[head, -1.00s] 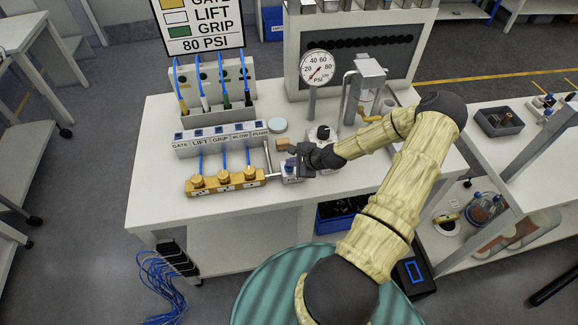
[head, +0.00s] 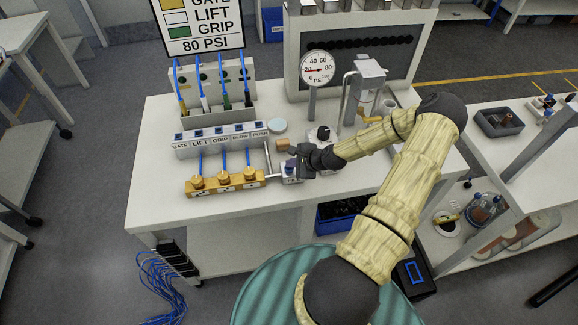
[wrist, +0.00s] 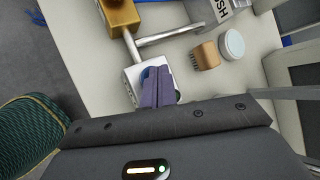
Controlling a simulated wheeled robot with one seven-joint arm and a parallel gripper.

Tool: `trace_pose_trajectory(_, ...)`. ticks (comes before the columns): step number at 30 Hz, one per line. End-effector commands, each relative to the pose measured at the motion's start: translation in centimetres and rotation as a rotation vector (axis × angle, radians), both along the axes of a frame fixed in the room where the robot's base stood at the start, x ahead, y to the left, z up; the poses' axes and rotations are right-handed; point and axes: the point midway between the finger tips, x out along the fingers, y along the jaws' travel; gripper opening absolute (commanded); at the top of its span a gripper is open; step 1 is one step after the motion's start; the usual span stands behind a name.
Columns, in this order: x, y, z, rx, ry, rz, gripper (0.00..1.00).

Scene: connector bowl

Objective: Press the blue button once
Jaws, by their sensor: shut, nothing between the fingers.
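A small white box (head: 291,176) stands at the front of the bench, joined by a pipe to the brass manifold (head: 226,182). The box also shows in the wrist view (wrist: 130,80), with part of a blue button (wrist: 147,73) on its top. My gripper (head: 294,159) is directly over this box, pointing down, and is shut and empty. In the wrist view its closed fingers (wrist: 157,86) cover much of the button. They look to be touching or very near it; the contact itself is hidden.
A round gauge (head: 318,69) stands behind, its red needle pointing left. A labelled switch row (head: 220,141) is to the left. The bench's front left is clear.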

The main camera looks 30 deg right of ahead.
Motion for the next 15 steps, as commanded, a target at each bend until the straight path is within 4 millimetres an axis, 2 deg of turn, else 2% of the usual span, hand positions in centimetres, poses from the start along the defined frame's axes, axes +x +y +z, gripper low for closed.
trace_pose_trajectory(7, 0.0, 0.0, 1.4, -0.001, 0.0, 0.001, 0.0)
trace_pose_trajectory(15, 0.0, 0.0, 1.5, -0.001, 0.0, 0.001, 0.0)
